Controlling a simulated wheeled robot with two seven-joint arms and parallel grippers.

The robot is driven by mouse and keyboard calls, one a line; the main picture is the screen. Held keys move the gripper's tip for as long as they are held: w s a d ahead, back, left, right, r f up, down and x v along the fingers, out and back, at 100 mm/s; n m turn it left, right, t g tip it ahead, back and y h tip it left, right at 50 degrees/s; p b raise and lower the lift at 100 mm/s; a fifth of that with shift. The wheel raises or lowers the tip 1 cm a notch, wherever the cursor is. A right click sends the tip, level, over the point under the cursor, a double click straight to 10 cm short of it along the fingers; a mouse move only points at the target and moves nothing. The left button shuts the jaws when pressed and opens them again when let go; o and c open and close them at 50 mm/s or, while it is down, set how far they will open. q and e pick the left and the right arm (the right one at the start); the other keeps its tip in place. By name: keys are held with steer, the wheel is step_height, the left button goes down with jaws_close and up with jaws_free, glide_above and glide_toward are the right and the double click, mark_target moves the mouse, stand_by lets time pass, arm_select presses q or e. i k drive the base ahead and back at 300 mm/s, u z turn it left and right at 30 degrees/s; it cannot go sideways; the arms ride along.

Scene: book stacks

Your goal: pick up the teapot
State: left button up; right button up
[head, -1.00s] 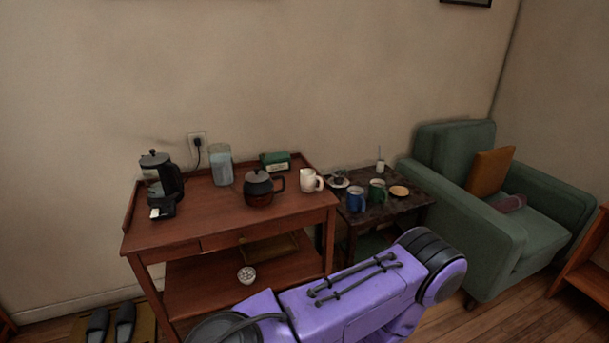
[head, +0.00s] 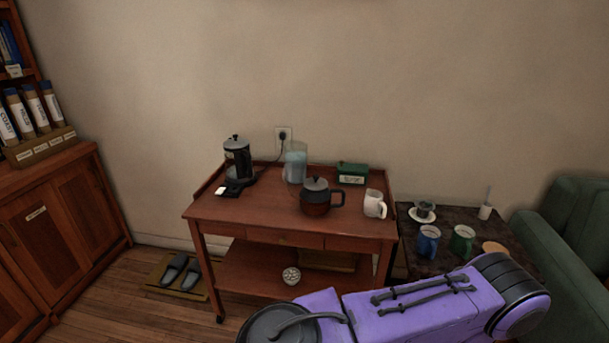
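The teapot (head: 316,203) is dark, with a brownish lower body, a grey lid and a black handle on its right side. It stands upright on the top of a reddish wooden cart (head: 250,211), near the middle. Nothing touches it. A purple arm link of mine crosses the lower right of the head view, in front of the cart. Neither of my grippers is in view.
On the cart stand a coffee maker (head: 237,160), a pitcher (head: 296,163), a green box (head: 352,173) and a white mug (head: 374,204). A side table (head: 455,264) holds mugs. A green armchair (head: 580,225) is right, a cabinet (head: 60,225) left. Slippers (head: 178,272) lie on the floor.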

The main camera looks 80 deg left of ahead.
mark_target(312, 203)
steer(key=u, duration=0.8)
steer(key=i, duration=0.8)
steer(key=u, duration=0.85)
